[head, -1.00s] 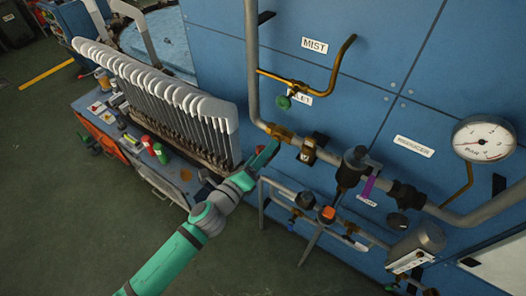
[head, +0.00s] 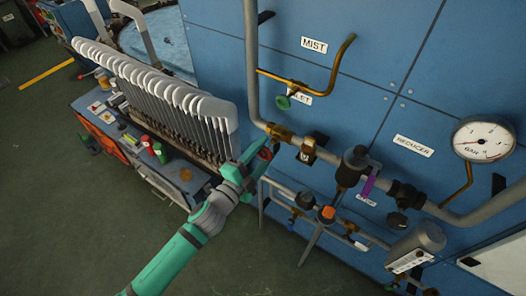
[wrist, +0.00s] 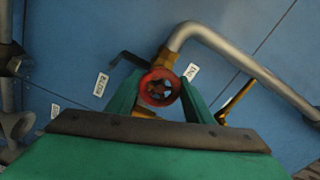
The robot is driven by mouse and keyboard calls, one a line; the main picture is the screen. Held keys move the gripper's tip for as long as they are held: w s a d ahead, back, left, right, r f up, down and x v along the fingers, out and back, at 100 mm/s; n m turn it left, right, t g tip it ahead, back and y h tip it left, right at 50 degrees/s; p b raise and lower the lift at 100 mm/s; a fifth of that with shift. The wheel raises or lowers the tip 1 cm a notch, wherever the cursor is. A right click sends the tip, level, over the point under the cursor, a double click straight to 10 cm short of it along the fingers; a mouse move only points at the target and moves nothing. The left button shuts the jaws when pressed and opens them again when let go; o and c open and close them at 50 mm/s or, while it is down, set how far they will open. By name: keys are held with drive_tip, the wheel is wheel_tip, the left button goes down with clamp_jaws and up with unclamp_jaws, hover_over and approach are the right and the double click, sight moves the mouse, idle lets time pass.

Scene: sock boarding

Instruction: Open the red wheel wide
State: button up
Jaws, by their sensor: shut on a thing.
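The red wheel (wrist: 158,88) is a small spoked handwheel on a brass valve, seen in the middle of the wrist view. My gripper (wrist: 160,94) has its green fingers on both sides of the wheel and is shut on it. In the head view my gripper (head: 260,156) is at the lower end of the grey pipe, left of the brass fitting. There the wheel (head: 265,154) shows only as a small dark red patch, mostly hidden by the fingers.
A grey pipe (head: 251,70) runs down the blue panel and turns right towards a pressure gauge (head: 484,139). A rack of white sock boards (head: 180,95) stands close on the left. Open floor lies in front.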

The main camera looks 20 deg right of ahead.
drive_tip(key=n, duration=0.4)
drive_tip(key=shift+f+n, duration=0.1)
drive_tip(key=shift+n, duration=0.3)
drive_tip(key=n, duration=1.3)
drive_tip(key=shift+s+n, duration=0.1)
drive_tip(key=shift+n, duration=0.2)
drive_tip(key=n, duration=0.3)
drive_tip(key=shift+d+n, duration=0.1)
drive_tip(key=shift+n, duration=0.2)
drive_tip(key=n, duration=0.4)
drive_tip(key=shift+s, duration=0.15)
drive_tip(key=n, duration=0.5)
drive_tip(key=shift+n, duration=1.7)
